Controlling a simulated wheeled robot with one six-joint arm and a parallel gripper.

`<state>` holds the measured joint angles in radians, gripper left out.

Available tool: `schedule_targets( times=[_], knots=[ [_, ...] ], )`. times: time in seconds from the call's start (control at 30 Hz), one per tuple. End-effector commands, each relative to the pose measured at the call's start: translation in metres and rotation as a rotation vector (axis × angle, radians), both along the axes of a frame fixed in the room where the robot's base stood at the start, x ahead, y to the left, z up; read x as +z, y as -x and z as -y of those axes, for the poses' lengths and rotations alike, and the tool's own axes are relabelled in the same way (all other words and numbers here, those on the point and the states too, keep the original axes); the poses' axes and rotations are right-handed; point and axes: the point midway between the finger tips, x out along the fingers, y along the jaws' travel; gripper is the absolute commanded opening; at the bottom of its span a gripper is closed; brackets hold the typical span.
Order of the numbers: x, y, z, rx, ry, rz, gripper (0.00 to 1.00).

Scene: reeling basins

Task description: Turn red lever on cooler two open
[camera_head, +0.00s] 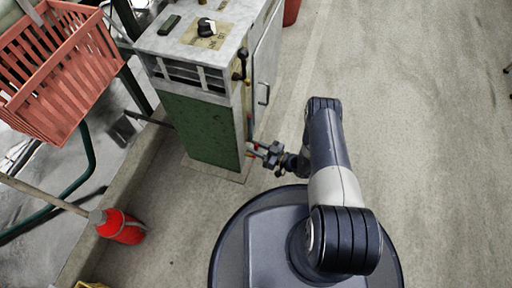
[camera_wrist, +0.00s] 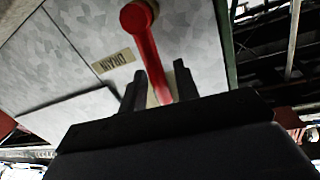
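In the wrist view a red lever (camera_wrist: 146,45) is fixed by its round end to a mottled grey metal face and slants down towards my gripper. A label reading "DRAIN" (camera_wrist: 113,63) is beside it, upside down. My gripper (camera_wrist: 165,80) is open, its dark fingers either side of the lever's lower end; whether they touch it I cannot tell. In the head view my gripper (camera_head: 262,150) is low at the right side of a grey and green cabinet (camera_head: 200,128), with a little red showing there. The cabinet's top label is too small to read.
The cabinet has a black knob (camera_head: 207,27) on top and a dark lever (camera_head: 241,65) on its upper side. A red crate (camera_head: 60,75) is at upper left. The floor to the right is clear.

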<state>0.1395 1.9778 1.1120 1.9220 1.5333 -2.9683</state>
Motion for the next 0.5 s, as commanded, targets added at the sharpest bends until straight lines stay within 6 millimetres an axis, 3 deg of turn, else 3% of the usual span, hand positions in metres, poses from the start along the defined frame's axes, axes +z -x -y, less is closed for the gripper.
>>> schedule_targets(
  times=[0.3,0.5],
  knots=[
    [0.001,0.0,0.002,0.0,0.0,0.001,0.33],
    [0.003,0.009,0.022,-0.005,-0.001,0.001,0.33]
  ],
)
